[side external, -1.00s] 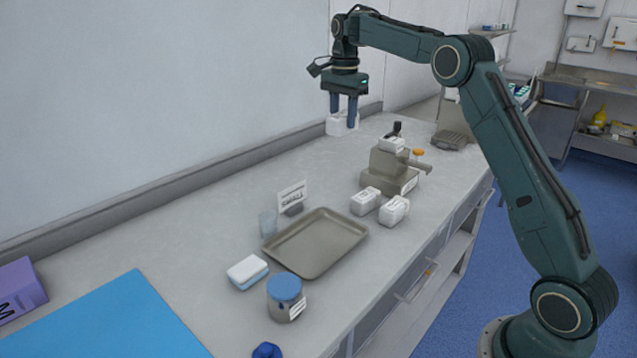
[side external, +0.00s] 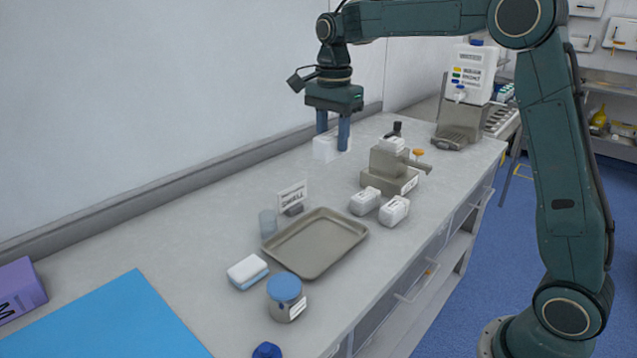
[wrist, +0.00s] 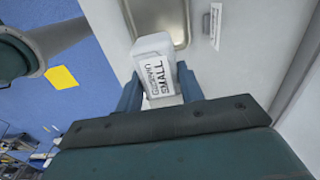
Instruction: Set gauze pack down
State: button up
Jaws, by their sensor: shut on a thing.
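My gripper (side external: 333,146) is shut on a white gauze pack (side external: 324,149) near the wall at the back of the counter. The tray's inside looks empty.
Two white packs (side external: 365,201) (side external: 394,210) lie right of the tray. A grey device (side external: 390,174) stands behind them. The counter (side external: 235,205) is bare along the wall.

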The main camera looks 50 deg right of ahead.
send_over(330, 233)
notch_tip(330, 233, down, 16)
jog(key=shift+r, duration=0.1)
dwell(0.6)
jog(key=shift+f, duration=2.1)
jog(key=shift+s+f, duration=0.1)
jog(key=shift+f, duration=0.1)
jog(key=o, duration=1)
jog(key=shift+r, duration=0.15)
